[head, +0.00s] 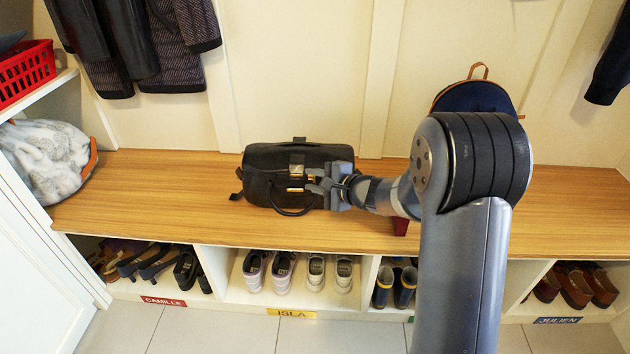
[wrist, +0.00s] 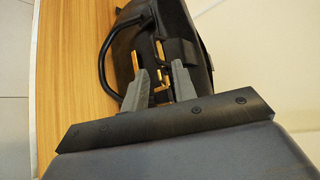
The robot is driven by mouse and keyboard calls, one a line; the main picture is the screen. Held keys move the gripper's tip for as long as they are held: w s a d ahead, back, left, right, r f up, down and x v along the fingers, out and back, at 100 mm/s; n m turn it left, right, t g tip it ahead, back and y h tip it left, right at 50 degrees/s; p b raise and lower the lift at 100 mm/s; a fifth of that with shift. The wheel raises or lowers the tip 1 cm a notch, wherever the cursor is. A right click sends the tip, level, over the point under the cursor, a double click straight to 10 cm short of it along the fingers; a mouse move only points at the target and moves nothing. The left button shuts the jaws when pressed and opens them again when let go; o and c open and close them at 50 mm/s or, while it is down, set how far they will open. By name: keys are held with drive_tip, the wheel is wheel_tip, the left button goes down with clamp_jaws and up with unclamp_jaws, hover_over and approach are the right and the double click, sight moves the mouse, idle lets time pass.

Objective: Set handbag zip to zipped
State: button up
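The black handbag (head: 290,157) lies on the wooden bench, with gold-coloured hardware (head: 297,174) on the side facing me and a dark loop handle hanging at its front. In the wrist view the handbag (wrist: 202,25) fills the upper middle, and gold-coloured metal pieces (wrist: 160,52) show at and between my fingertips. My gripper (head: 318,187) is at the handbag's right front. In the wrist view its two grey fingers (wrist: 159,72) are apart, with a gap between them. I cannot tell whether they touch the metal, or whether the zip is open or closed.
The bench top (head: 160,185) is clear left of the handbag. A grey-white fluffy item (head: 45,160) is at the left end. A dark blue backpack (head: 474,97) stands behind my arm. Shoes (head: 285,270) fill cubbies below; coats (head: 140,45) hang above.

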clamp_jaws()
drive_tip(key=shift+d, duration=0.1)
idle(1.2)
